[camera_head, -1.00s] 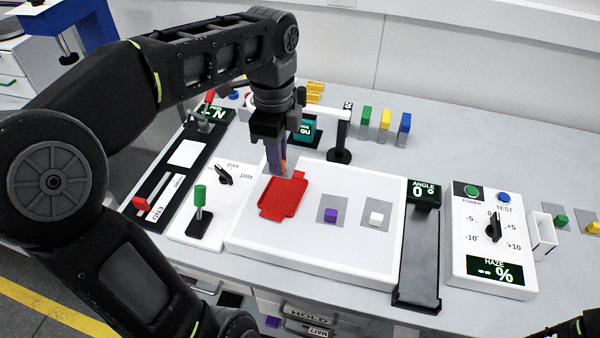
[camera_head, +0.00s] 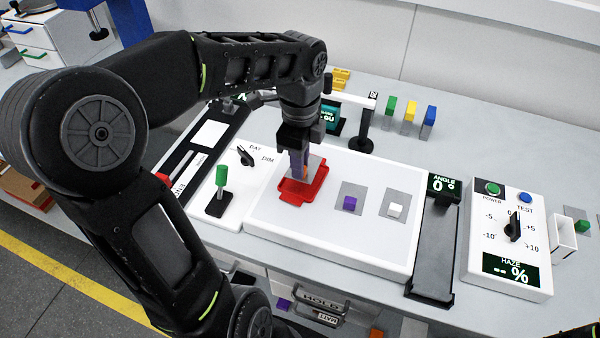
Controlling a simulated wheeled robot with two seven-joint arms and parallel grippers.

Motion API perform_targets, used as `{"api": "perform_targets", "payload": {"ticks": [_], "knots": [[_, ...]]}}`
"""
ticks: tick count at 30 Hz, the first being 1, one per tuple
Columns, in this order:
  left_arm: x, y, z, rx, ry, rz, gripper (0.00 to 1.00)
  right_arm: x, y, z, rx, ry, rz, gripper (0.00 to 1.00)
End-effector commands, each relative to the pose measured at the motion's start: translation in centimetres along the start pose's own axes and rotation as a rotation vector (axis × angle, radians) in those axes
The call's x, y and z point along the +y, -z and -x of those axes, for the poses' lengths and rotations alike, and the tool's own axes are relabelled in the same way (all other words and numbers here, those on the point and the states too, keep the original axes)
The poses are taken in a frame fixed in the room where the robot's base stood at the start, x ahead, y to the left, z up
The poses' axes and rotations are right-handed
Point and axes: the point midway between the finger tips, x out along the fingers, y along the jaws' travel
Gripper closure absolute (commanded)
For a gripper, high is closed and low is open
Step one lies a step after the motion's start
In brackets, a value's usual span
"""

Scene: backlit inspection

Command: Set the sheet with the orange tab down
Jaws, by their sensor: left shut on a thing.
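My left gripper (camera_head: 300,172) is shut on the sheet with the orange tab, pointing down over the red tray. The orange tab (camera_head: 306,173) shows only as a sliver between the fingers. The sheet (camera_head: 315,164) is a thin grey piece, mostly hidden behind the gripper; I cannot tell whether it touches the tray. The red tray (camera_head: 292,196) lies on the left part of the white light panel (camera_head: 330,236). My right gripper is out of view.
A sheet with a purple tab (camera_head: 349,203) and one with a white tab (camera_head: 395,211) lie right of the tray. A green-handled lever (camera_head: 222,175) stands to the left. Green, yellow and blue tabbed pieces (camera_head: 409,115) stand behind. A haze meter (camera_head: 507,240) is at right.

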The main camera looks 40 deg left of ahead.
Motion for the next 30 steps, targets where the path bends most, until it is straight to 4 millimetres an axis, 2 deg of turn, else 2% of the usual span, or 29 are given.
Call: {"api": "perform_targets", "payload": {"ticks": [5,12,24,25,30], "knots": [[0.1,0.0,-0.6,0.0,-0.003,0.0,1.0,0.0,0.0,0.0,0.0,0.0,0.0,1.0],[0.1,0.0,-3.6,0.0,-0.002,0.0,1.0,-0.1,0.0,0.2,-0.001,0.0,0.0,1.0],[0.0,0.0,-4.2,0.001,0.0,0.0,1.0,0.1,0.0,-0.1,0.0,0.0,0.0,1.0],[0.0,0.0,-4.2,0.001,0.0,0.0,0.84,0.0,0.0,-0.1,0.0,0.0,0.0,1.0],[0.0,0.0,-4.0,0.0,0.0,0.0,0.7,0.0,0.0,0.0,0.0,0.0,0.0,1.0]]}}
